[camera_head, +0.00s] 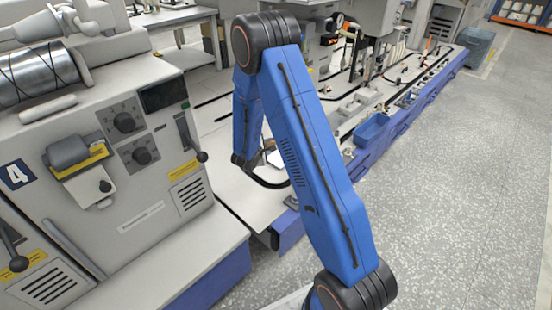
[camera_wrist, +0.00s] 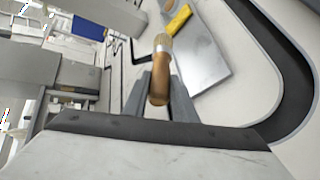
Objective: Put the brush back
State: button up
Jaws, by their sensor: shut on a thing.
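The brush (camera_wrist: 159,82) shows in the wrist view, with a brown wooden handle toward me and pale bristles pointing away. My gripper (camera_wrist: 160,88) is shut on the handle, one grey finger on each side. Beyond the brush lies a flat grey metal plate or tray (camera_wrist: 208,68) on a white surface. A yellow item (camera_wrist: 179,19) lies on it near the top, with a tan item (camera_wrist: 169,5) beside it, cut by the frame edge. I cannot tell whether the brush touches anything below. In the head view my blue arm hides the brush and most of my gripper.
A curved dark band (camera_wrist: 290,70) borders the white surface on the right. In the head view a grey machine marked 4 (camera_head: 125,140) stands at the left. A blue bin (camera_head: 372,129) sits along the bench edge. The speckled floor (camera_head: 460,190) at the right is clear.

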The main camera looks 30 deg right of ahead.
jog(key=shift+f, duration=4.25)
jog(key=shift+f, duration=0.1)
jog(key=o, duration=1)
jog(key=shift+o, duration=0.2)
